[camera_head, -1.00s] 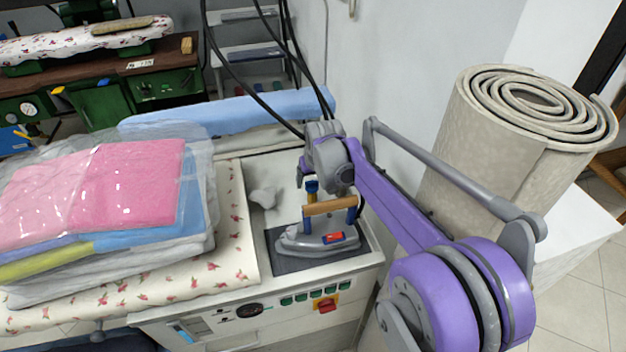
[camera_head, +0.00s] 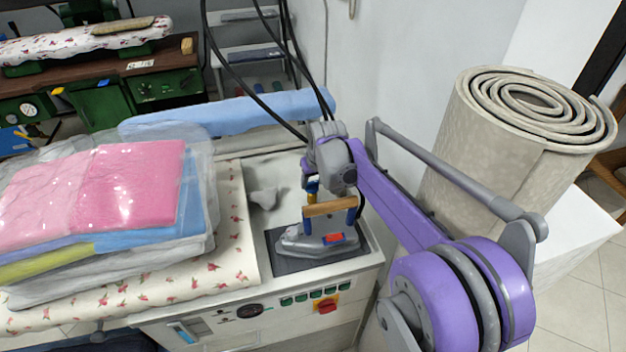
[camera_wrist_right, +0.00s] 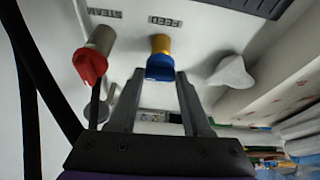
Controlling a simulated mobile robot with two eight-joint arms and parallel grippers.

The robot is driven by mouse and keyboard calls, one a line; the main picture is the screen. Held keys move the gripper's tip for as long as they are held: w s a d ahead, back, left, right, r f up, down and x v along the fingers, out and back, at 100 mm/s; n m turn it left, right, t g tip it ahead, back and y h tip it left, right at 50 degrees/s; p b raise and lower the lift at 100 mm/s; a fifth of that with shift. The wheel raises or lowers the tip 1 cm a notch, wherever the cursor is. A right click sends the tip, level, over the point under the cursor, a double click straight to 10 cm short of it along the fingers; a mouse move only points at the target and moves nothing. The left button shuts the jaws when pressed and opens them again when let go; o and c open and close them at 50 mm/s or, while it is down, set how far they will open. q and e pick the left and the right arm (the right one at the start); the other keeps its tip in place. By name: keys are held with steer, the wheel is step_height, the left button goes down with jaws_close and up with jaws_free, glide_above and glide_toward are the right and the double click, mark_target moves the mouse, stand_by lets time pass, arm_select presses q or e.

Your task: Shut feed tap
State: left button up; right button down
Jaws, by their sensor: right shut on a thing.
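The feed tap has a blue handle (camera_wrist_right: 160,69) on a yellow body (camera_wrist_right: 160,44), beside a label that reads FEED upside down in the right wrist view. In the head view, the tap's yellow part (camera_head: 313,187) shows just behind the iron's wooden handle. My right gripper (camera_wrist_right: 157,76) is shut on the blue handle, one finger on each side of it. In the head view my right wrist hides much of the tap and the fingertips. My left gripper is not in view.
A second tap with a red handle (camera_wrist_right: 90,66) stands to the left in the wrist view. An iron (camera_head: 315,240) rests on a dark pad (camera_head: 290,265) close to my right gripper. Bagged folded laundry (camera_head: 110,200) lies left. A rolled carpet (camera_head: 490,150) stands right.

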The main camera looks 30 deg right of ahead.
steer(key=n, duration=0.1)
steer(key=n+y, duration=0.1)
steer(key=n+p, duration=0.1)
steer(key=shift+d+r+n+y, duration=0.1)
steer(key=shift+d+n+y, duration=0.2)
steer(key=shift+n, duration=0.1)
steer(key=n+y, duration=0.1)
steer(key=n, duration=0.1)
steer(key=n+p, duration=0.1)
steer(key=n, duration=0.1)
steer(key=shift+w+d+n+g+y, duration=0.1)
steer(key=shift+d+n+g+y, duration=0.05)
steer(key=shift+n+g+y, duration=0.2)
steer(key=n+p, duration=0.1)
steer(key=n, duration=0.1)
steer(key=n+g+y, duration=0.1)
steer(key=n, duration=0.1)
steer(key=shift+w+d+n+p, duration=0.1)
steer(key=shift+w+n+p, duration=0.15)
steer(key=shift+p, duration=0.1)
steer(key=shift+w+d+n+g+y+p, duration=0.1)
steer(key=shift+n+g+y+p, duration=0.45)
steer(key=shift+n, duration=1.55)
steer(key=shift+g, duration=0.3)
steer(key=shift+c, duration=1.7)
jaws_free()
